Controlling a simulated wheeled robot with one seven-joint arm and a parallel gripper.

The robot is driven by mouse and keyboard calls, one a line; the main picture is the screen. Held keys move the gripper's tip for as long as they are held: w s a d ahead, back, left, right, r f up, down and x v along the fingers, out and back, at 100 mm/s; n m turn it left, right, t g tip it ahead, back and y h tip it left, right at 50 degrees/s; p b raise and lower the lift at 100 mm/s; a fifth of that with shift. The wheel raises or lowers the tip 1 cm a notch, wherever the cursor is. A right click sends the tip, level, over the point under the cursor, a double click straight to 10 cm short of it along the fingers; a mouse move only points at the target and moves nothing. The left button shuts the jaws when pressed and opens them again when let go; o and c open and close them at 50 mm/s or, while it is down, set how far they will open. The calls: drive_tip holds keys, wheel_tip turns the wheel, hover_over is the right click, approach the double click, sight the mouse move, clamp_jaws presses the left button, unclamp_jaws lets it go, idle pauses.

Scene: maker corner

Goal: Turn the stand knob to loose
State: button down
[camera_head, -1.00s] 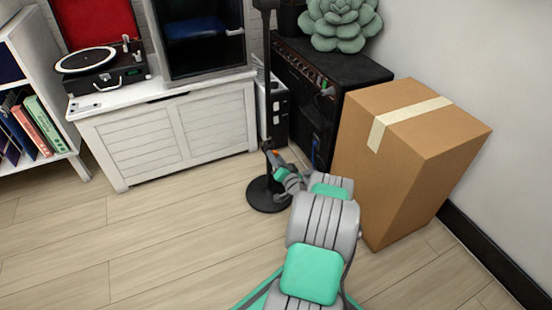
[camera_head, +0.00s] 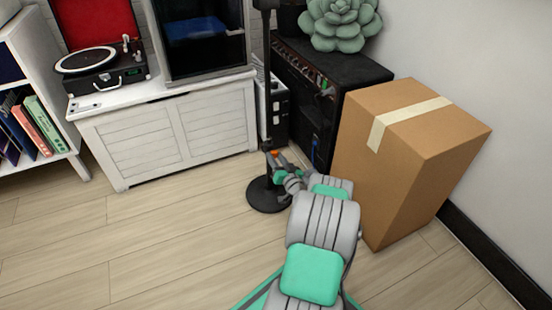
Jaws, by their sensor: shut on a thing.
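The black stand (camera_head: 261,100) rises from a round base (camera_head: 262,201) on the floor in the middle of the head view. My gripper (camera_head: 276,164) is at the stand's pole, low down, above the base. A small orange part shows between the fingertips, and I take it to be the stand knob (camera_head: 275,153). My gripper is shut on it. The fingers and wrist hide most of the knob, so its exact turn and any marking cannot be read.
A tall cardboard box (camera_head: 401,165) stands close to the right of my arm. A black amplifier (camera_head: 325,95) with a succulent (camera_head: 340,24) on top is behind. A white cabinet (camera_head: 165,130) with a record player (camera_head: 103,70) is at left. The floor at front left is clear.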

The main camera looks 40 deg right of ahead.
drive_tip(key=c, duration=1)
unclamp_jaws()
drive_tip(key=shift+o, duration=0.2)
drive_tip(key=p+v, duration=0.2)
drive_tip(key=v, duration=0.6)
drive_tip(key=shift+p, duration=0.4)
